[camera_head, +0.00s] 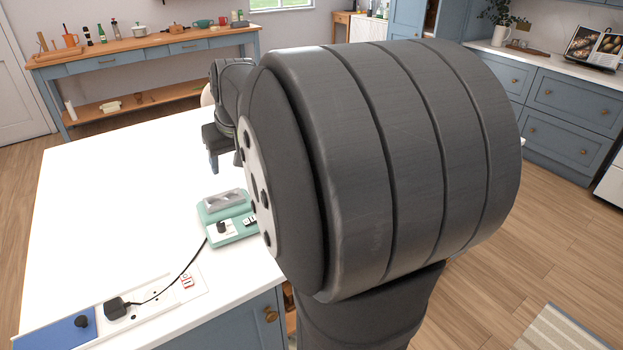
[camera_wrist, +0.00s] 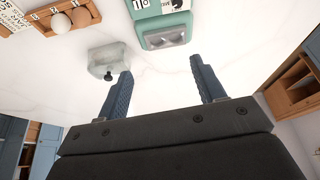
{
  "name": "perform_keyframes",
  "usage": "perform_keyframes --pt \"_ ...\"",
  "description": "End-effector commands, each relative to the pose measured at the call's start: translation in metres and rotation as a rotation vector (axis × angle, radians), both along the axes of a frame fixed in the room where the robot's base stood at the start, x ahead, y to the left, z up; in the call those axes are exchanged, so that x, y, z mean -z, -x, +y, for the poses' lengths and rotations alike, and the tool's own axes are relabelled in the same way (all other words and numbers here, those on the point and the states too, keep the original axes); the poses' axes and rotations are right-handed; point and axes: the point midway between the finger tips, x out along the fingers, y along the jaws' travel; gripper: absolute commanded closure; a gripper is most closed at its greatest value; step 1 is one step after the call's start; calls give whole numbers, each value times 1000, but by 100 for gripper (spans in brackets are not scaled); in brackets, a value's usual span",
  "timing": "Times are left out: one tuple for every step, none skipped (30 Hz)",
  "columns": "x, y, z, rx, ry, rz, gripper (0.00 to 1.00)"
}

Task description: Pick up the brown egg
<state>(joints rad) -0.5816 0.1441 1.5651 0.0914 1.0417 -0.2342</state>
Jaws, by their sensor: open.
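In the head view my arm covers much of the counter, and I cannot make out the egg there.
A teal device with a metal top (camera_head: 225,203) stands on the white counter (camera_head: 120,195); its metal tray shows ahead of my fingers (camera_wrist: 167,38). A translucent dish with a dark knob (camera_wrist: 112,55) is near my left finger. A black plug and cable (camera_head: 118,308) lie at the front.

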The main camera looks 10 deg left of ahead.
Motion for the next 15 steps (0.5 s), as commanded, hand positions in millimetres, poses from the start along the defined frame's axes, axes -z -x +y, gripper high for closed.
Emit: perform_keyframes --pt "0 0 0 4 0 2 37" --pt "0 -1 0 11 -1 4 37" --pt "1 -3 -1 31 -4 13 37" --pt "1 -4 -2 51 -7 21 37" --pt "1 -7 -3 81 -10 32 37" --pt "1 -11 -4 131 -17 50 37" --pt "2 -14 -6 177 -23 67 37" --pt "3 -18 -8 229 -30 87 37" --pt "3 -24 -10 306 -39 113 37" --pt "4 -28 -13 369 -47 136 37" --pt "5 -32 -16 433 -53 157 37" --pt "6 -38 -19 521 -62 185 37" --pt "6 -43 -21 586 -70 204 37" --pt "7 -47 -24 652 -76 225 37" --pt "8 -53 -28 740 -85 249 37"
